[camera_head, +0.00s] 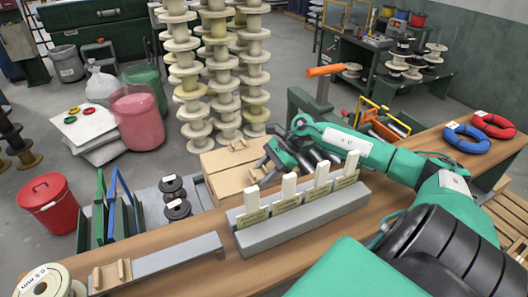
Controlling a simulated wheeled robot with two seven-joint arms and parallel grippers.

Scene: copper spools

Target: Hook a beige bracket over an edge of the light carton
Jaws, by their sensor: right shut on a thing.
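The light carton (218,161) stands beyond the workbench, left of the grey holder. A beige bracket (238,145) sits at its far edge; I cannot tell how firmly it is hooked. My right gripper (262,170) reaches in from the right over the carton's right part. It is shut on a small beige bracket, mostly hidden by the fingers; whether that bracket touches the carton is unclear. Another beige bracket (124,271) is at the left end of a grey bar (172,262) on the bench. My left gripper is not in view.
A grey holder (300,220) with several upright white pieces stands on the wooden bench (225,275), close to my right arm. Red (493,124) and blue (467,138) coils lie at the right. Tall spool stacks (218,70) rise behind the carton.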

